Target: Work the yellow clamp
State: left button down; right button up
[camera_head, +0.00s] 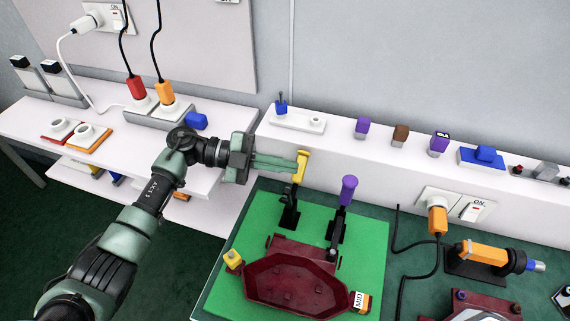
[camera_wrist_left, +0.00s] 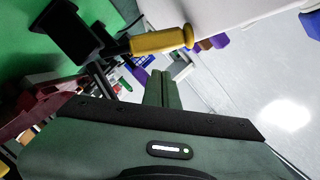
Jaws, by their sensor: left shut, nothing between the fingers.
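The yellow clamp (camera_head: 301,167) stands on the green board, its handle pointing up from a black base (camera_head: 289,214). In the left wrist view the yellow handle (camera_wrist_left: 160,41) shows at the upper middle, running out from its black base (camera_wrist_left: 72,32). My left gripper (camera_head: 295,164) is shut and empty, with its fingertips right at the yellow handle in the head view. In the wrist view the closed fingers (camera_wrist_left: 162,88) lie just below the handle. I cannot tell whether they touch it. My right gripper is not in view.
A purple-handled clamp (camera_head: 347,191) stands just right of the yellow one. A dark red tray-shaped part (camera_head: 297,284) lies in front of both on the green board (camera_head: 372,235). A white shelf (camera_head: 340,145) with small blocks runs behind. An orange tool (camera_head: 482,252) lies at right.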

pick_arm(q)
jog(key=shift+w+f, duration=0.1)
jog(key=shift+w, duration=0.05)
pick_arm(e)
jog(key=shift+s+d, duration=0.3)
pick_arm(q)
jog(key=b+v, duration=0.1)
jog(key=v, duration=0.6)
jog(key=shift+a+b, duration=0.35)
jog(key=shift+b, duration=0.05)
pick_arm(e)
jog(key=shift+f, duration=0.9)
